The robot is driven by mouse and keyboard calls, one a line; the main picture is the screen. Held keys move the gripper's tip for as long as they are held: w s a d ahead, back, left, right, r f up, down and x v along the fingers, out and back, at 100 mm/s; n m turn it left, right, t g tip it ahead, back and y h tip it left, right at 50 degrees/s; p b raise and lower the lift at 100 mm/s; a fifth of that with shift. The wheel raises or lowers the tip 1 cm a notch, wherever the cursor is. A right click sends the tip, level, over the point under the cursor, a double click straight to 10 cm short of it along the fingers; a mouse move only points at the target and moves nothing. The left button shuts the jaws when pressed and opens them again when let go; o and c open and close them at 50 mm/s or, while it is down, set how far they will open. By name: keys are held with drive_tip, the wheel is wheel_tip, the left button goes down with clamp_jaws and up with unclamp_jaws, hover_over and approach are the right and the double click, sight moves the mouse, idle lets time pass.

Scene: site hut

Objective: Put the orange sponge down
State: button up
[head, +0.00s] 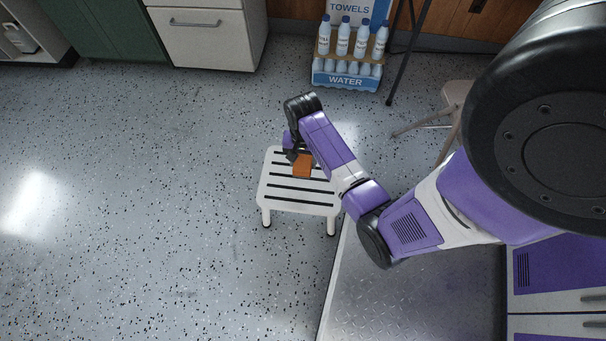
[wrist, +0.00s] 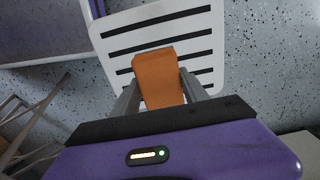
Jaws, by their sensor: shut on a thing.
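The orange sponge (head: 302,167) is a small block at the end of my arm, over the white slatted stool (head: 285,206). In the wrist view the orange sponge (wrist: 158,78) sits between the two grey fingers of my gripper (wrist: 160,92), which is shut on it. The white stool (wrist: 197,28) with dark slots lies behind and below the sponge in that view. I cannot tell whether the sponge touches the stool top. In the head view my gripper (head: 295,154) is partly hidden by my own wrist.
Speckled grey floor (head: 150,200) is clear left of the stool. A pack of water bottles (head: 347,68) stands at the back, near a folding chair (head: 440,120). A white drawer cabinet (head: 208,45) and a green cabinet (head: 105,28) line the back left.

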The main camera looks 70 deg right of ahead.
sight(303, 180)
wheel_tip(303, 180, down, 10)
drive_tip(key=b, duration=0.3)
idle(0.3)
drive_tip(key=o, duration=1.3)
drive_tip(key=shift+f, duration=0.1)
